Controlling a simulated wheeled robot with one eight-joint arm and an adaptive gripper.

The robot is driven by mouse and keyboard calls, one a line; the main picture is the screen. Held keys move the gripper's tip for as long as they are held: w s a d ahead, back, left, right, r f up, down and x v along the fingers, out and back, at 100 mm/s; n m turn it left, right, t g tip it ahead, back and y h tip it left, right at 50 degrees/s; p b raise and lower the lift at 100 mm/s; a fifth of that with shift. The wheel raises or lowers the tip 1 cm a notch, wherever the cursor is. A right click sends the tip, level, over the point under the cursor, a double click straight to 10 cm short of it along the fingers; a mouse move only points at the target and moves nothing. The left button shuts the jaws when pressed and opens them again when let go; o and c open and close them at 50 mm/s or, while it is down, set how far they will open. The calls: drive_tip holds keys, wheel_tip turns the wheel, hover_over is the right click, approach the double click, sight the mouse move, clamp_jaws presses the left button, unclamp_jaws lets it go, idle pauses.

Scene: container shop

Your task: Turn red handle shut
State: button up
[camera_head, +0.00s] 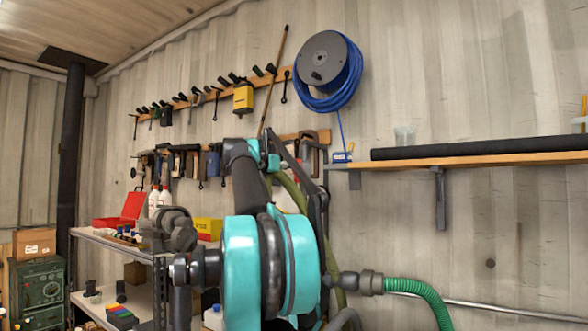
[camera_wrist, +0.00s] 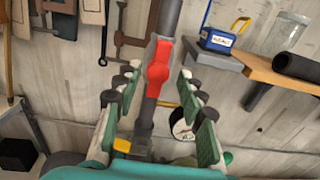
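The red handle (camera_wrist: 158,68) shows in the wrist view, on a dark grey pipe (camera_wrist: 168,20) that runs steeply up the picture. The handle's long side looks roughly in line with the pipe. My gripper (camera_wrist: 158,80) is open, with one finger on each side of the pipe and the handle between or just beyond the fingertips. I see clear gaps on both sides and no contact; the depth is hard to judge. In the head view my arm covers this area, and I cannot make out the handle there.
A round gauge (camera_wrist: 182,125) sits by the pipe, partly behind the right finger. Tools hang on the wall; a metal rack (camera_head: 90,236) stands at left.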

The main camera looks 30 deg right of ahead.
sight(298, 171)
drive_tip(key=shift+x, duration=1.95)
drive_tip(key=shift+c, duration=0.3)
clamp_jaws()
